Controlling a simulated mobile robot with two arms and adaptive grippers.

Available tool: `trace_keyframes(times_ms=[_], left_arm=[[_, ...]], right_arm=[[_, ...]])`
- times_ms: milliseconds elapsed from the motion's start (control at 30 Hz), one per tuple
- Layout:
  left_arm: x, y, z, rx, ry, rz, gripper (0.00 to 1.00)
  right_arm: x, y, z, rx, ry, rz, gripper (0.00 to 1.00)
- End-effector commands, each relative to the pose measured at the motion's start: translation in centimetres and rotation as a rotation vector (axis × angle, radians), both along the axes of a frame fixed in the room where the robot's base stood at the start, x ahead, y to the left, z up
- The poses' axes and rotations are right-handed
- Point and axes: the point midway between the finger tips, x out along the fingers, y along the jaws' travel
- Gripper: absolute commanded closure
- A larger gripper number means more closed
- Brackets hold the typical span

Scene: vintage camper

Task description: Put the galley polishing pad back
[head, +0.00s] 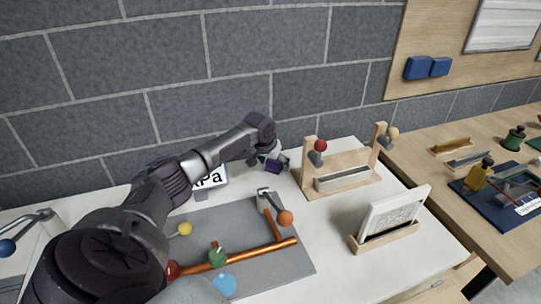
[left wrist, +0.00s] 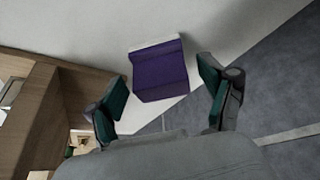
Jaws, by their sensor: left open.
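A purple block with a pale top strip, which looks like the polishing pad (left wrist: 160,75), lies on the white counter in the left wrist view. A small purple patch of the pad (head: 276,166) shows in the head view, just below my left gripper (head: 266,155), near the grey block wall. In the left wrist view my left gripper (left wrist: 162,80) is open, with its green-padded fingers on either side of the pad and clear gaps to it. I cannot tell its height above the pad. My right gripper is not in view.
A wooden stand (head: 345,178) with knobs is right of the pad. A white slab (head: 394,213) stands in a wooden holder farther right. A grey board (head: 300,258) with copper pipes and coloured knobs lies in front. A sign (head: 211,178) is partly behind my arm.

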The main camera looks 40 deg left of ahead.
Motion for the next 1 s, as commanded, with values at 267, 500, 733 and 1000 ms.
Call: trace_keyframes(times_ms=[267, 500, 733, 1000], left_arm=[[-2.3, -0.4, 5.2, 0.007, -0.002, -0.003, 0.18], [-3.9, -0.9, 9.0, 0.003, -0.002, 0.0, 0.18], [-4.4, -1.0, 10.2, 0.002, 0.0, 0.0, 0.18], [-4.4, -1.0, 10.3, 0.002, -0.001, 0.0, 0.18]], right_arm=[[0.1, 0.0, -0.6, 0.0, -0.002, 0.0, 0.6], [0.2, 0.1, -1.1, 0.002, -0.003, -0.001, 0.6], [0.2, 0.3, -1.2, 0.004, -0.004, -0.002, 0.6], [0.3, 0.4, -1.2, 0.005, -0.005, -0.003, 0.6]])
